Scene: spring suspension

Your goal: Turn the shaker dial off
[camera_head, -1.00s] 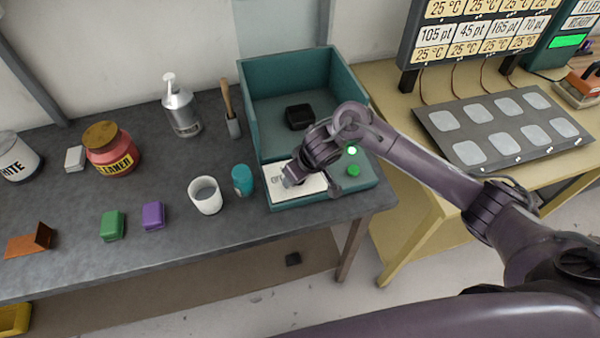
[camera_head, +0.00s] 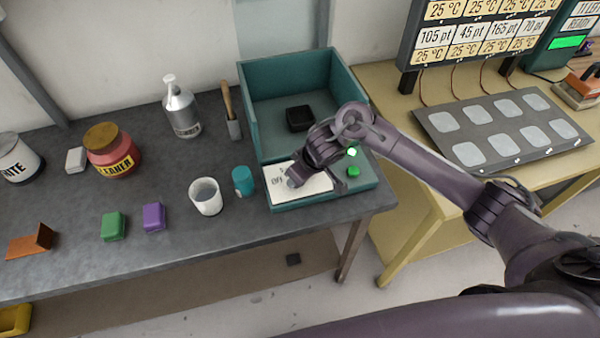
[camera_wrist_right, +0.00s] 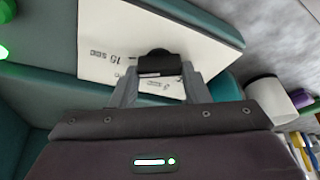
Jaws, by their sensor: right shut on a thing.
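The teal shaker (camera_head: 325,199) stands at the right end of the dark workbench, with a white dial panel (camera_head: 312,190) on its front. In the right wrist view, a black dial (camera_wrist_right: 160,64) sits on the white panel, with "15 sec" printed beside it. My right gripper (camera_head: 293,181) reaches down over the panel. In the wrist view, its fingers (camera_wrist_right: 160,82) are shut on the dial. The dial is hidden by the gripper in the head view, and its exact setting cannot be told. My left gripper is not in view.
The shaker's open tray holds a black block (camera_head: 300,118). A lit green lamp (camera_head: 352,152) and a green button (camera_head: 353,171) are right of the panel. A teal-lidded jar (camera_head: 243,181) and white cup (camera_head: 206,197) stand close on the left.

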